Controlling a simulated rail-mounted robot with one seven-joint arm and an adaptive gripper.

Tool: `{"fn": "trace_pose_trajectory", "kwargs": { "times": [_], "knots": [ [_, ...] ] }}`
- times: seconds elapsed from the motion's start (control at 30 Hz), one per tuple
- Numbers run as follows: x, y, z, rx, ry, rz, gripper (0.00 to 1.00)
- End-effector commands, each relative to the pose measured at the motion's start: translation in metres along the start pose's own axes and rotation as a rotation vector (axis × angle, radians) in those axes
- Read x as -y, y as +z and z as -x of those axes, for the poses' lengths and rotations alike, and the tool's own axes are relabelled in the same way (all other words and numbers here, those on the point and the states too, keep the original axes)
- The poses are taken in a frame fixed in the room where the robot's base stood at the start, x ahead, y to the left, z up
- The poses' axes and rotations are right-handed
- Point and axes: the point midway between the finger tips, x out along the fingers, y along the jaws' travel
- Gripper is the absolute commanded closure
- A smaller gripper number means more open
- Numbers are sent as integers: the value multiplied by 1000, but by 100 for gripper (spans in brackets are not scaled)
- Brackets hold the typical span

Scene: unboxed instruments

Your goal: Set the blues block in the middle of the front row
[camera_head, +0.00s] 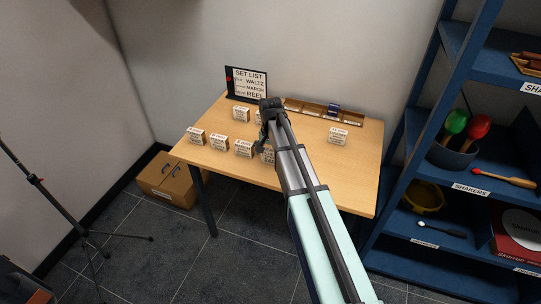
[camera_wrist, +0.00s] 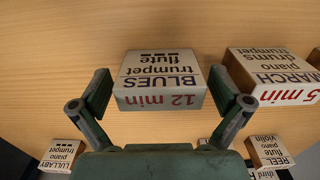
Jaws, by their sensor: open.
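The blues block (camera_wrist: 160,80) is a pale-topped wooden block lettered BLUES, flute, trumpet, with "12 min" on its side. In the wrist view it sits on the table between and just beyond the two fingers of my gripper (camera_wrist: 160,88). The fingers are open, with a gap on each side of the block. In the head view my gripper (camera_head: 262,145) points down over the blocks near the table's front-left part. My arm hides part of that area, and the lettering there is too small to tell which block is the blues block.
In the wrist view a March block (camera_wrist: 272,75) stands close on the right; Lullaby (camera_wrist: 62,155) and Reel (camera_wrist: 268,153) blocks lie below. A set list sign (camera_head: 247,84) and a divided wooden rack (camera_head: 305,108) stand at the back. A lone block (camera_head: 338,135) stands right.

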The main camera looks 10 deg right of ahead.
Motion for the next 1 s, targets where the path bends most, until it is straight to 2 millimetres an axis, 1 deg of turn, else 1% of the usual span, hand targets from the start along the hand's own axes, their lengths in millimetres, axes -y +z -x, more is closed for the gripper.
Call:
{"fn": "trace_pose_trajectory", "kwargs": {
  "times": [0.17, 0.5, 0.7, 0.83, 1.0],
  "knots": [
    [0, 0, 17, -2, -1, 0, 0],
    [1, -1, 77, -2, -1, 0, 0],
    [0, -1, 106, -2, -1, 0, 0],
    [0, 0, 116, -1, 0, 0, 0],
    [0, 0, 120, 0, 0, 0, 0]
  ]
}}
